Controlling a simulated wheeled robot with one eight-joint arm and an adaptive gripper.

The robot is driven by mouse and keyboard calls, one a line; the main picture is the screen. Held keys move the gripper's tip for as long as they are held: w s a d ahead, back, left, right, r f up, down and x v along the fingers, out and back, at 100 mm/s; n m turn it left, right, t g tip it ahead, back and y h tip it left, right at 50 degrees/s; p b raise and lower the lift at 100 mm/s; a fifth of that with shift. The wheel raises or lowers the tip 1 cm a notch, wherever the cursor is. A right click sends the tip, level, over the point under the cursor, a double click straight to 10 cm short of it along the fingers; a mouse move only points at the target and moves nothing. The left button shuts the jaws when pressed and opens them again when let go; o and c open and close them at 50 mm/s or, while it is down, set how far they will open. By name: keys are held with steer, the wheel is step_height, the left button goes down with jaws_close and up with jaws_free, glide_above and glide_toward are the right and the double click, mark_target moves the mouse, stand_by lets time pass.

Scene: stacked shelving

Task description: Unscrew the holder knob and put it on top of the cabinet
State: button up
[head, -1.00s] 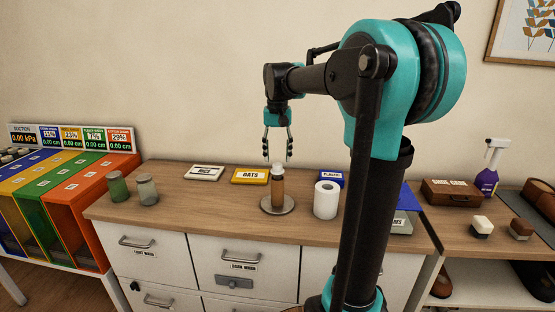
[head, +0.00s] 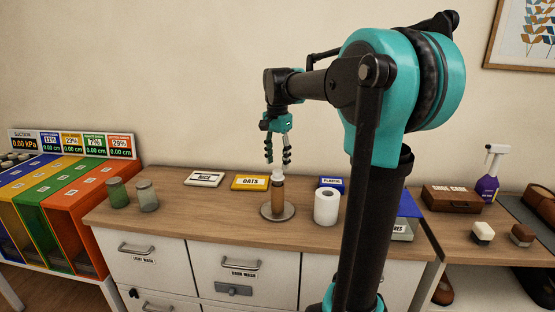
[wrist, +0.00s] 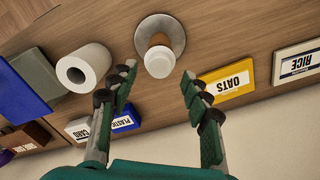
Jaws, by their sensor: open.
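The holder stands upright on the wooden cabinet top (head: 180,235). It has a round metal base (head: 290,214), a brown post (head: 277,196) and a pale knob (head: 277,175) on top. In the wrist view the pale knob (wrist: 159,62) shows from above, over the brown post and the disc base (wrist: 172,25). My gripper (head: 277,163) is open and empty, just above the knob. In the wrist view its fingers (wrist: 158,78) are spread to either side, with the knob just beyond the gap between the tips. Whether a finger touches the knob cannot be told.
A white paper roll (head: 326,206) stands close right of the holder. The yellow oats box (head: 250,183), rice box (head: 204,179) and blue box (head: 331,184) lie behind. Two jars (head: 147,196) stand at left. The cabinet top between jars and holder is clear.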

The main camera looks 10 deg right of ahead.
mark_target(277, 171)
steer(key=m, duration=1)
steer(key=shift+m, duration=0.4)
steer(key=m, duration=0.4)
steer(key=shift+f, duration=0.1)
steer(key=shift+f, duration=1.65)
steer(key=shift+c, duration=0.3)
steer(key=c, duration=1)
